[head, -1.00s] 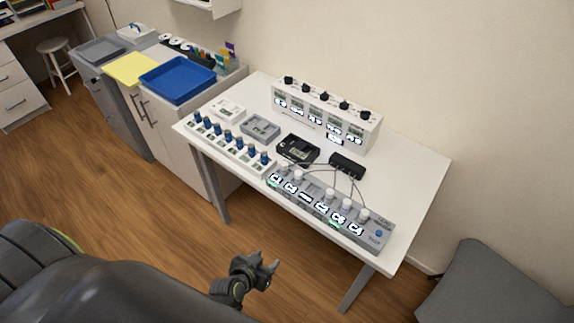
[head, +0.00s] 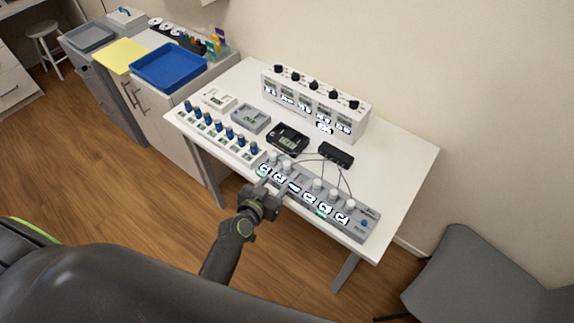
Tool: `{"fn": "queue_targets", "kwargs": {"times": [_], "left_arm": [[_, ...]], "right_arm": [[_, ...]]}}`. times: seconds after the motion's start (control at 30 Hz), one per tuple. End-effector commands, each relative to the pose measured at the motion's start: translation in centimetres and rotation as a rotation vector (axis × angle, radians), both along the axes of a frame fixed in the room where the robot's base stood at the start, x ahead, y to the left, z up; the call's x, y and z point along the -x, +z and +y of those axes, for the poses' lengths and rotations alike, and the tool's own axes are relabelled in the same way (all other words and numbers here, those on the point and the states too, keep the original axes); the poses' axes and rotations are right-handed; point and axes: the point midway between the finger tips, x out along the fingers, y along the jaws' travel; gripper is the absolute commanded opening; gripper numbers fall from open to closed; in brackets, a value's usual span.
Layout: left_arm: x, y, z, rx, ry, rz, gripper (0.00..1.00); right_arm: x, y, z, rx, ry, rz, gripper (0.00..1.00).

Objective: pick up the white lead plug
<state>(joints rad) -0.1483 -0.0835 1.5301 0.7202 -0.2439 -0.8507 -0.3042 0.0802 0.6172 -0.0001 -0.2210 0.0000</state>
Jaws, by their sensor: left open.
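Several white plugs stand in a row on a long grey tester panel (head: 368,228) at the table's front edge. The leftmost white plugs (head: 284,167) stand near my left gripper, and others (head: 333,195) stand farther right. Thin dark leads run from a small black box (head: 336,155) to some of them. I cannot tell which plug the task means. My left gripper (head: 269,186) is open at the panel's front left edge, in front of the leftmost plugs, and hides a little of the panel. No plug is visibly between its fingers. My right gripper is not in view.
A row of blue-capped parts (head: 219,130) stands left of the panel. A black meter (head: 287,139) and a grey device (head: 251,118) lie behind it. A white unit with black knobs (head: 315,103) stands at the back. The white table's right side (head: 405,165) is clear.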

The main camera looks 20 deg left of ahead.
Motion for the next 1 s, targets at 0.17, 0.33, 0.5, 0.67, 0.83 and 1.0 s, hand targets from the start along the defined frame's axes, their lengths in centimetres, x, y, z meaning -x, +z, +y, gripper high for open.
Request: {"fn": "queue_targets", "kwargs": {"times": [0.17, 0.33, 0.5, 0.67, 0.83, 1.0], "left_arm": [[-2.5, -0.7, -0.4, -0.001, 0.0, -0.001, 0.48], [-4.1, -1.4, -0.6, 0.0, 0.0, -0.001, 0.48], [-4.7, -1.6, -0.7, -0.001, 0.0, 0.0, 0.48], [-6.3, -1.3, -0.7, -0.002, -0.001, -0.001, 0.48], [-8.5, -1.8, -1.0, 0.0, -0.001, 0.0, 0.48], [-9.7, -2.2, -1.1, -0.001, 0.0, 0.0, 0.48]], "right_arm": [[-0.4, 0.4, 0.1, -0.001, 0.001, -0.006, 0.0], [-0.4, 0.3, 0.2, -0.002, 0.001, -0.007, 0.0], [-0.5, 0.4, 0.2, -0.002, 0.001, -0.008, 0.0], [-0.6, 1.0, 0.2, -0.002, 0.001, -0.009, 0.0], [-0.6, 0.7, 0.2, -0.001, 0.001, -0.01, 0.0], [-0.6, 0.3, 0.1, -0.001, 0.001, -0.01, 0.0]]}}
